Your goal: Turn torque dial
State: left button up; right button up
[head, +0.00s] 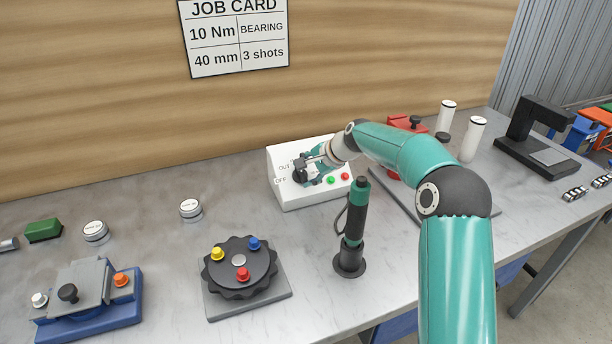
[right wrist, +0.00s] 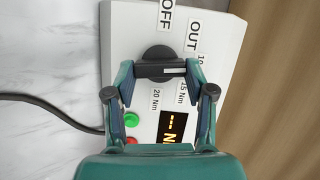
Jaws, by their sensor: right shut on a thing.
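The torque dial is a black knob (right wrist: 158,56) on a white control box (head: 312,195) against the back wall; the box also shows in the right wrist view (right wrist: 125,48). My right gripper (head: 304,172) is shut on the knob, one finger on each side of its bar, as the right wrist view (right wrist: 160,70) shows. A pale mark on the bar lies toward the right finger, near the 10 label; its exact setting is hard to tell. OFF, OUT, 15 Nm and 20 Nm labels surround the knob. The display (right wrist: 172,126) shows dashes. My left gripper is out of view.
The job card (head: 236,38) reads 10 Nm, 40 mm, bearing, 3 shots. Green (head: 330,180) and red (head: 346,177) buttons sit beside the dial. A teal-and-black driver (head: 356,220) stands upright in front of the box. A round black fixture (head: 240,282) stands at front left.

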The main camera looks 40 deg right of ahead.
jog(key=shift+s+d+f+m+t+b, duration=0.15)
jog(key=shift+m+t+b, duration=0.15)
jog(key=shift+m, duration=0.5)
jog(key=o, duration=1.2)
jog(key=shift+c, duration=0.2)
jog(key=v, duration=1.2)
